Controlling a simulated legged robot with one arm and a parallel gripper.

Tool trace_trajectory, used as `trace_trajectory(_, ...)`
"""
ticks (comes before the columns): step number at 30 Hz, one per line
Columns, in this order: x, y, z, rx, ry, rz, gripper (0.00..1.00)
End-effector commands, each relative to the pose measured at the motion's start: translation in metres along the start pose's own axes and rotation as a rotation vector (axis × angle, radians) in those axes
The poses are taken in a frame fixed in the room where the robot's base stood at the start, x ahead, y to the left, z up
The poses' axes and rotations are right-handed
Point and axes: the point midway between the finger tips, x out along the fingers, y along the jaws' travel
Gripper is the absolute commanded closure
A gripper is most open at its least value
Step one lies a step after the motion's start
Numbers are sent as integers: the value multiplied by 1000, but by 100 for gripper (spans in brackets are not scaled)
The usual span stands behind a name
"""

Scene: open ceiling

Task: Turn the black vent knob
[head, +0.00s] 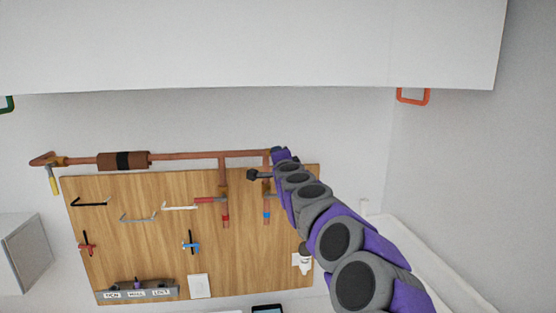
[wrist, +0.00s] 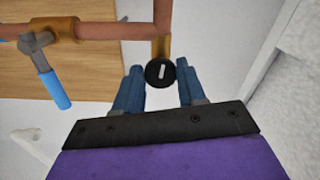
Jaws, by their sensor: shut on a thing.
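The black vent knob (wrist: 160,72) is round with a white mark on its face. In the wrist view it sits at the end of a brass fitting (wrist: 162,46) below a copper pipe. My gripper (wrist: 159,78) has one blue-grey finger on each side of the knob and is shut on it. The white mark stands close to upright in the picture. In the head view my purple and grey arm reaches up to the right end of the pipe run and hides the knob and the fingers.
A wooden board (head: 150,225) carries several coloured handles. A copper pipe (head: 185,156) runs along its top. A valve with a blue lever (wrist: 54,88) is left of the knob in the wrist view. A white wall edge (wrist: 300,70) stands at the right.

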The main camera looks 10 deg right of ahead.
Motion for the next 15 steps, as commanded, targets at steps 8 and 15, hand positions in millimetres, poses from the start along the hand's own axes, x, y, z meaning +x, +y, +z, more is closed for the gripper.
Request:
trace_trajectory(8, 0, 3, 2, 266, -3, 5, 90)
trace_trajectory(15, 1, 4, 2, 495, -3, 8, 90)
